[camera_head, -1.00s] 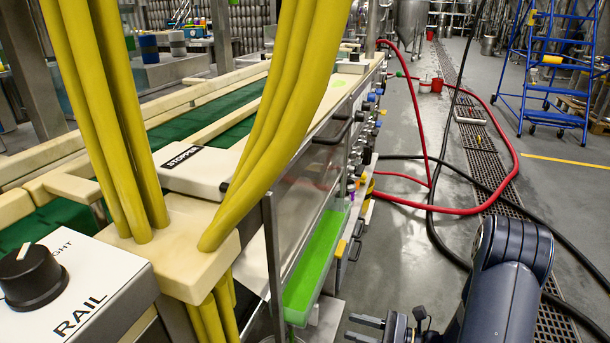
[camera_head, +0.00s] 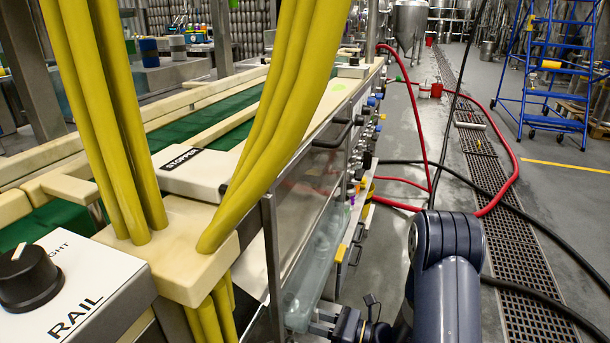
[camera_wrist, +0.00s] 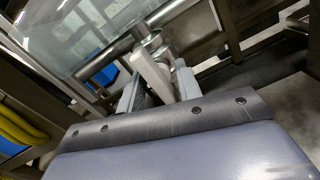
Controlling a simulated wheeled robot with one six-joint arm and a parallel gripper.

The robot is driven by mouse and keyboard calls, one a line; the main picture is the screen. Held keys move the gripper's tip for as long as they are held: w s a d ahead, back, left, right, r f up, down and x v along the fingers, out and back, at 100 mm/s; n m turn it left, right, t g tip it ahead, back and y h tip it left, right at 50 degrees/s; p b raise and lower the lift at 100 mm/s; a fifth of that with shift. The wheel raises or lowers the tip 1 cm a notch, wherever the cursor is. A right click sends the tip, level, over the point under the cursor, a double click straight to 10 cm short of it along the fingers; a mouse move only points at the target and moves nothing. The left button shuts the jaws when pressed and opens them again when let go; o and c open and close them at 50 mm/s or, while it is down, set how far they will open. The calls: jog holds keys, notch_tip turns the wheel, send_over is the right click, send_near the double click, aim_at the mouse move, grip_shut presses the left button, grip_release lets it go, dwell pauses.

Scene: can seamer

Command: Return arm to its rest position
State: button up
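My gripper (camera_head: 320,324) is low at the bottom centre of the head view, close to the lower side of the machine (camera_head: 290,200). In the wrist view its two fingers (camera_wrist: 157,78) stand apart. A pale bar (camera_wrist: 150,70) shows between them, in front of a metal rod and joint (camera_wrist: 110,58). I cannot tell whether the fingers touch the bar. My arm rises at the right of the gripper in the head view. A clear, greyish panel (camera_head: 312,258) shows on the machine's lower side.
Yellow hoses (camera_head: 120,130) and the RAIL knob box (camera_head: 60,285) stand at the left. Red (camera_head: 515,165) and black hoses (camera_head: 540,295) lie on the floor at the right. A blue ladder (camera_head: 555,80) stands at the far right. The aisle floor is otherwise largely open.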

jog(key=m+p, duration=0.2)
jog(key=m, duration=0.3)
jog(key=shift+r, duration=0.1)
jog(key=shift+s+d+m, duration=0.1)
jog(key=shift+d+m, duration=0.2)
jog(key=shift+m, duration=0.2)
jog(key=p+v, duration=0.2)
jog(key=v, duration=0.8)
jog(key=shift+s, duration=0.1)
